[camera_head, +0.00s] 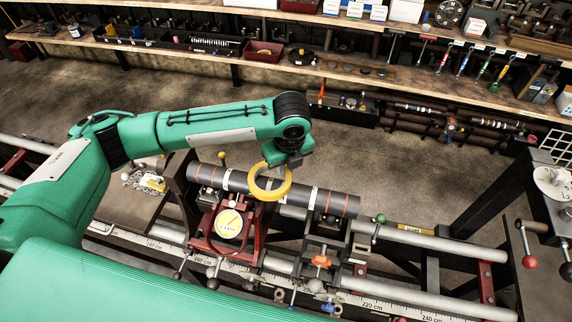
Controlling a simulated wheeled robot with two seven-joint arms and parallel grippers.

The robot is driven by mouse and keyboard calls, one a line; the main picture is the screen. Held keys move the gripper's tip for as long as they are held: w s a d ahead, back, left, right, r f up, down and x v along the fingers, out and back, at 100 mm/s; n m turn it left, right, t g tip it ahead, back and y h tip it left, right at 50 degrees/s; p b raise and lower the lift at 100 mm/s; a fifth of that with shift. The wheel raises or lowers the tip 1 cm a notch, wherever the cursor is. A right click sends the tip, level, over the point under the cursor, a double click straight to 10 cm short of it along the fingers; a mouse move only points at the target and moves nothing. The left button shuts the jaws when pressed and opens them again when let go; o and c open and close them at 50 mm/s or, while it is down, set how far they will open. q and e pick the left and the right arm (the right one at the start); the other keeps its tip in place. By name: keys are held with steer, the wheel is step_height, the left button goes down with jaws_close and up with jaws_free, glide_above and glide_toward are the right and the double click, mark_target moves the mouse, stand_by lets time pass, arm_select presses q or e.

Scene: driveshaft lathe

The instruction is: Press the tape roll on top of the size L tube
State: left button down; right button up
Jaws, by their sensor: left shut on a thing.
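My left gripper (284,166) points down at the end of the green arm and is shut on the yellow tape roll (256,189). The ring hangs tilted under the gripper, in front of the middle of the dark grey tube (335,203). The ring overlaps the tube in the picture; I cannot tell whether it touches it. The tube lies level across the lathe supports and carries light bands and thin orange lines. No size letter can be read on it. My right gripper is not in view.
A red stand with a round yellow dial (229,224) is below the tube's left half. A clamp with an orange knob (321,261) is to its right. Long lathe rails (430,244) run behind and right. Shelves (350,68) with tools line the back, beyond open floor.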

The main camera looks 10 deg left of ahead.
arm_select(q)
steer(key=shift+r, duration=3.5)
steer(key=shift+f, duration=0.1)
